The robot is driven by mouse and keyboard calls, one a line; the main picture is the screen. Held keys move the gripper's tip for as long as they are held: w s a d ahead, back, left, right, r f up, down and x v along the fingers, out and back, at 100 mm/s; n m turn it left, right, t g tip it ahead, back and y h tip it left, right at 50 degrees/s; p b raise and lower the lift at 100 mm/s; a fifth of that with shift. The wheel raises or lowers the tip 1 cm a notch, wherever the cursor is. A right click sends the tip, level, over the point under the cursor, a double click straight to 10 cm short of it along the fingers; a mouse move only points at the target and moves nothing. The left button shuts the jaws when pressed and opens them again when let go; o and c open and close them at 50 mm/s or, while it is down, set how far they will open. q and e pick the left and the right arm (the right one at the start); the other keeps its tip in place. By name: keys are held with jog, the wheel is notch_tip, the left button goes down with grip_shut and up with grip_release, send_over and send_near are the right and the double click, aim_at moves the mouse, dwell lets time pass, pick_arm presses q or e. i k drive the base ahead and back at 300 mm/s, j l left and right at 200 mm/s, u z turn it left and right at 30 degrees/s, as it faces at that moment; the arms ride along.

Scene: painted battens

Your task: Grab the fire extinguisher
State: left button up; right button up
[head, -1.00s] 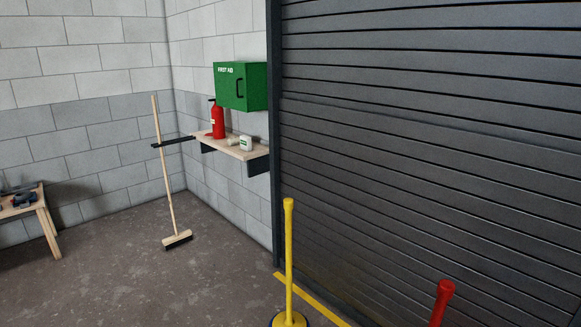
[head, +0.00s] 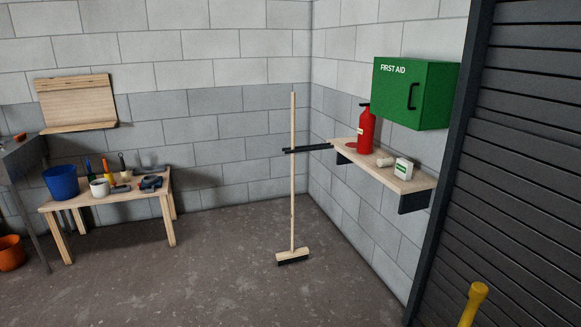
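The red fire extinguisher (head: 365,130) stands upright on a wooden wall shelf (head: 412,184), near the shelf's far end. It has a black top and a pale label. A small roll (head: 385,161) and a white box with a green label (head: 403,168) sit on the shelf to its right. Neither of my grippers is in view.
A green first aid cabinet (head: 415,92) hangs above the shelf. A broom (head: 293,180) stands upright left of the shelf, by a black bracket. A workbench (head: 110,200) with a blue bucket (head: 61,182) is at left. A yellow post (head: 474,302) is at front right. The middle floor is clear.

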aim_at(367, 122)
jog(key=i+z, duration=0.1)
jog(key=i, duration=0.5)
jog(key=i+j+z, duration=0.1)
jog(key=i, duration=0.5)
jog(key=i+j, duration=0.25)
jog(key=i, duration=0.3)
jog(key=l+z, duration=0.05)
